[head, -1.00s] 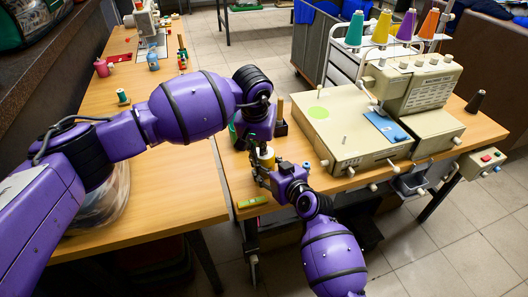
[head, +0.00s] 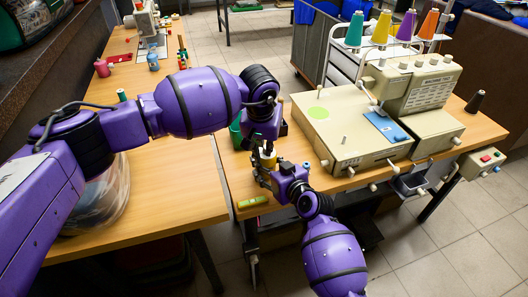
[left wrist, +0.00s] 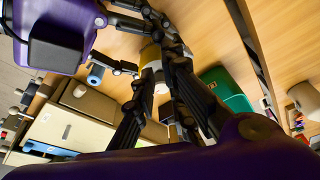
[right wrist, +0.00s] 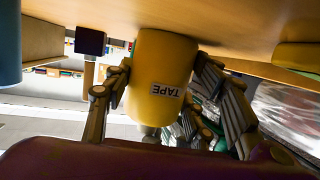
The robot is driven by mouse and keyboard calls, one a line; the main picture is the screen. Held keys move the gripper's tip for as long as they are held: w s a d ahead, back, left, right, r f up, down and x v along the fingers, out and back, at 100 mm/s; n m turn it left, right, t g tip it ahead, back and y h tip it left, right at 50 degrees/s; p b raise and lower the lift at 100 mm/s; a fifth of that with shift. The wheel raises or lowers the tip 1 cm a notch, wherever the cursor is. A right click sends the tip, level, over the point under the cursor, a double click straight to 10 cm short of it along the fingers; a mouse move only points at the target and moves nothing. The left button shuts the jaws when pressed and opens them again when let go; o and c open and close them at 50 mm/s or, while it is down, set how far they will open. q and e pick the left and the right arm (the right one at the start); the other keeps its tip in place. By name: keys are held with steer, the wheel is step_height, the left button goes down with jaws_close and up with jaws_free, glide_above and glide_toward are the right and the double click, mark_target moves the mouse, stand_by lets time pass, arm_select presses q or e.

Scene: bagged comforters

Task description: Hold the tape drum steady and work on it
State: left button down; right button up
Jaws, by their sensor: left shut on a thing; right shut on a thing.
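The tape drum (right wrist: 162,75) is a yellow cylinder with a white "TAPE" label, upside down in the right wrist view. My right gripper (right wrist: 160,95) is shut on its sides, one finger on each side. In the head view the drum (head: 268,159) shows small at the near left corner of the machine table, partly hidden by both grippers. My left gripper (head: 266,148) comes down on it from above. In the left wrist view its fingers close around the drum's pale end (left wrist: 152,58). The exact contact is partly hidden.
A beige sewing machine (head: 345,128) with several thread cones stands right of the drum. A teal-green container (left wrist: 228,88) stands close by. A yellow-green block (head: 252,201) lies at the table's near edge. The left table (head: 170,190) has a broad bare area.

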arm_select(q)
steer(key=shift+s+d+f, duration=0.4)
steer(key=shift+d, duration=0.1)
steer(key=shift+s, duration=0.45)
steer(key=shift+r, duration=0.1)
step_height(320, 180, up, 6)
steer(key=shift+w+a, duration=0.25)
steer(key=shift+w, duration=0.1)
steer(key=shift+r, duration=0.15)
steer(key=shift+d+f+n+g+y, duration=0.3)
steer(key=shift+f+n, duration=0.7)
steer(key=shift+n, duration=1)
steer(key=shift+d+f+n+g+y, duration=0.1)
steer(key=shift+f+n+g, duration=0.25)
steer(key=shift+f+n, duration=1.15)
steer(key=shift+d+f+n+g+y, duration=0.2)
steer(key=shift+f+n+g, duration=0.25)
steer(key=shift+n, duration=2.05)
